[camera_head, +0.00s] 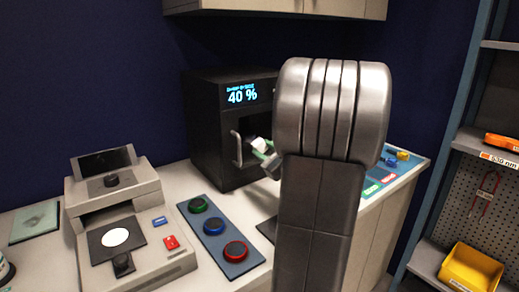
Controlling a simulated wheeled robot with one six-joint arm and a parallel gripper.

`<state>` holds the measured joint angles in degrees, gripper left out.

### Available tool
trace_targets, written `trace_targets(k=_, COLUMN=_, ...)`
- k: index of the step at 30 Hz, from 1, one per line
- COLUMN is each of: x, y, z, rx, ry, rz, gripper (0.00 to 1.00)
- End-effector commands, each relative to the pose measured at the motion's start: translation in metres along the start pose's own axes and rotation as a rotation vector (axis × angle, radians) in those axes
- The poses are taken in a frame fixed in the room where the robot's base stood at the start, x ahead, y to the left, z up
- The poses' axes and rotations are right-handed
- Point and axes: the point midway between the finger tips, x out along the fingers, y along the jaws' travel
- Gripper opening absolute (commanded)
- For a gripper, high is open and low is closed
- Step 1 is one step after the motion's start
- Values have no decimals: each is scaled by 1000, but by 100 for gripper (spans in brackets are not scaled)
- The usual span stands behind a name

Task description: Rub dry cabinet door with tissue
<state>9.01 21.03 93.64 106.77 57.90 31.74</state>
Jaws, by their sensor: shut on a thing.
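The dry cabinet (205,110) is a black box on the counter, with a lit display reading 40 %. Its front door (228,165) carries a light vertical handle (237,148) on the left side and looks shut. My gripper (264,153) is in front of the door, right of the handle. It is shut on a small white tissue (258,144). The tissue is close to the door front; I cannot tell if it touches. My arm hides the right part of the cabinet and most of my gripper.
A grey instrument (130,215) and a blue panel with several round knobs (218,236) stand on the counter left of my arm. A blue mat with small coloured items (385,175) lies to the right. Shelving with a yellow bin (470,272) stands far right. A wall cupboard (280,8) hangs above.

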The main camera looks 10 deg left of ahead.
Motion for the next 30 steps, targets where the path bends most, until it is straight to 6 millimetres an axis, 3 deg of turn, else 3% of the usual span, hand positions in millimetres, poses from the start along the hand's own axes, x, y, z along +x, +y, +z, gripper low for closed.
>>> trace_targets(k=5, x=-12, y=0, z=0, rx=0, ry=1, rz=0, gripper=13)
trace_targets(k=17, x=-15, y=0, z=0, rx=0, ry=1, rz=-1, gripper=13)
trace_targets(k=30, x=-43, y=0, z=0, rx=0, ry=0, rz=0, gripper=13)
